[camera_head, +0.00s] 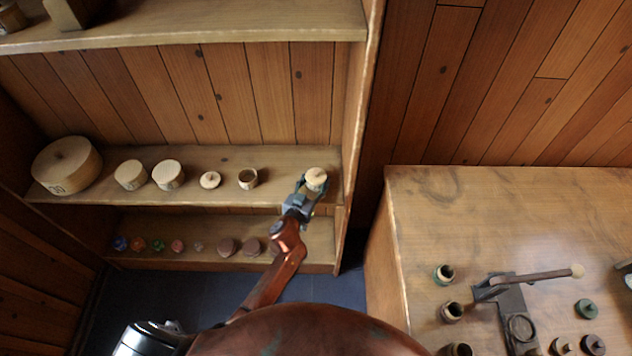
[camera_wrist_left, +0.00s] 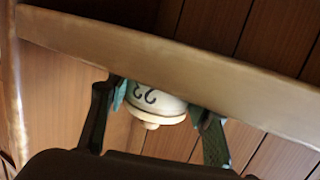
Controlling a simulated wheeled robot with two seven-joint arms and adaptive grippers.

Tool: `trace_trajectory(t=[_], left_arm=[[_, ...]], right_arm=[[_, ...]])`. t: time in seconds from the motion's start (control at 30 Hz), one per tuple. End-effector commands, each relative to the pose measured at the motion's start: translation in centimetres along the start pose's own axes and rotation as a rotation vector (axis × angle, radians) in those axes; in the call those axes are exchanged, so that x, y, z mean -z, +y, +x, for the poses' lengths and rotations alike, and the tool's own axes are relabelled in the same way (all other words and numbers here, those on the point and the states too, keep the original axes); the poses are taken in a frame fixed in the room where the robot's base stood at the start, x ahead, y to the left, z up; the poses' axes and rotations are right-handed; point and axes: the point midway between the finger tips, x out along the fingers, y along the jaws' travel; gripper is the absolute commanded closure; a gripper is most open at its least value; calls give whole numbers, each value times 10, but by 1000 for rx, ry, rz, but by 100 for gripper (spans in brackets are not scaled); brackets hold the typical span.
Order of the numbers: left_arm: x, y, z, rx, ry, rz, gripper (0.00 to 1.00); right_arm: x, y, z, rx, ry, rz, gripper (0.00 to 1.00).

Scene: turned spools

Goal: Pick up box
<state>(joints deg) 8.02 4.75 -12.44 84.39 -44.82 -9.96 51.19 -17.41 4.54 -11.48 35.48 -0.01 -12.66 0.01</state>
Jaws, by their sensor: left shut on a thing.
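A small pale round box (camera_head: 316,178) with a lighter top is at the right end of the middle shelf. My left gripper (camera_head: 308,185) is shut on it, reaching in from the front. In the left wrist view the box (camera_wrist_left: 155,104) sits between the two fingers of my left gripper (camera_wrist_left: 160,108), with dark digits on its side and a small knob on its end. I cannot tell whether the box touches the shelf. My right gripper is not in view.
The middle shelf (camera_head: 110,193) also holds a large round box (camera_head: 67,166), smaller lidded boxes (camera_head: 168,174) and an open cup (camera_head: 248,179). Small coloured pieces line the lower shelf (camera_head: 215,266). The upright shelf side (camera_head: 352,140) is close right. A workbench (camera_head: 490,215) with turned pieces stands farther right.

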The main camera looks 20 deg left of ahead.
Motion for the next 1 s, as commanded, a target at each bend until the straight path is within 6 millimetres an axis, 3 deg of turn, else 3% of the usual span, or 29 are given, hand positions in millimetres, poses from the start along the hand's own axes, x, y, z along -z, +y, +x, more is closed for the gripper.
trace_trajectory(t=[0.2, 0.53, 0.83, 1.0], left_arm=[[0, 0, 0, 0, 0, 0, 80], [4, 0, -1, 0, 0, 0, 80], [35, 0, -5, 0, 3, 1, 80], [54, 2, -27, 0, 3, 2, 80]], right_arm=[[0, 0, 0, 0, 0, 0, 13], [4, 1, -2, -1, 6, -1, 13], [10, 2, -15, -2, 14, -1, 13], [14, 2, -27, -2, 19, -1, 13]])
